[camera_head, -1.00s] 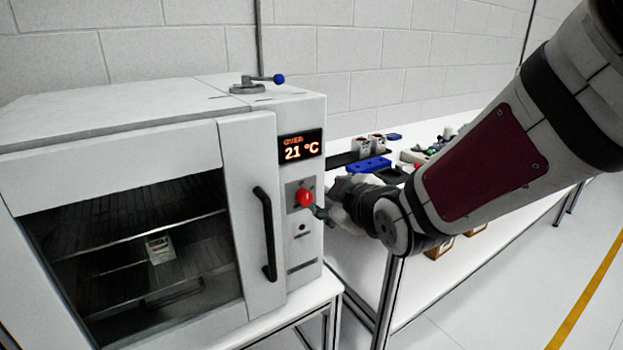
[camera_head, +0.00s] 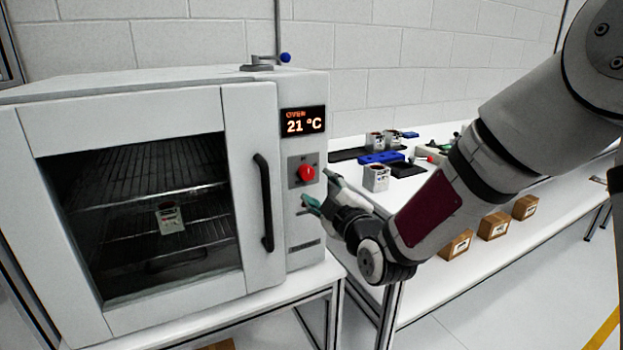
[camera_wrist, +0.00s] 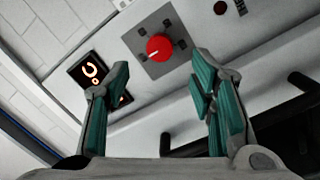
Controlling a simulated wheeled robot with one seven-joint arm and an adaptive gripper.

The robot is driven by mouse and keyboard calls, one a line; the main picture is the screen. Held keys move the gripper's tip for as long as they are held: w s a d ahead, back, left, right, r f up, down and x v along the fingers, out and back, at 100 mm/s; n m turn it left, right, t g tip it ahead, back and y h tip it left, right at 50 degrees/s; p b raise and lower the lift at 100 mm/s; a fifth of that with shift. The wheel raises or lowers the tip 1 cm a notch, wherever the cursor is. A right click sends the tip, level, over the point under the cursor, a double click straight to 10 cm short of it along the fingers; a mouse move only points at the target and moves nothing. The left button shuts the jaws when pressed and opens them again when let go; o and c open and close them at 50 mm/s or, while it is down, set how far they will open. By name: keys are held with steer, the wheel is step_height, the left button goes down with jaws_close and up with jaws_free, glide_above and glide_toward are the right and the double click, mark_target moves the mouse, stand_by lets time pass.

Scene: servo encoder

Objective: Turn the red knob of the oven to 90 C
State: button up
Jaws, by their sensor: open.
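The white oven (camera_head: 250,120) stands at the left with its door shut. Its display (camera_head: 303,122) reads 21 °C. The red knob (camera_head: 306,173) sits on a grey plate below the display, and a white pointer line shows on it in the wrist view (camera_wrist: 159,47). My gripper (camera_head: 318,188) is open and empty, just in front of the oven's panel, beside and below the knob. In the wrist view its green-padded fingers (camera_wrist: 160,85) are spread wide. The knob lies beyond the fingertips, roughly centred between them, and no finger touches it there.
A black door handle (camera_head: 264,203) stands out left of the knob. A valve with a blue-tipped lever (camera_head: 285,58) is on the oven's top.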

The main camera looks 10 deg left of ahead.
mark_target(308, 175)
steer(key=x, duration=0.7)
steer(key=shift+a, duration=0.1)
steer(key=shift+c, duration=0.5)
steer(key=c, duration=1.1)
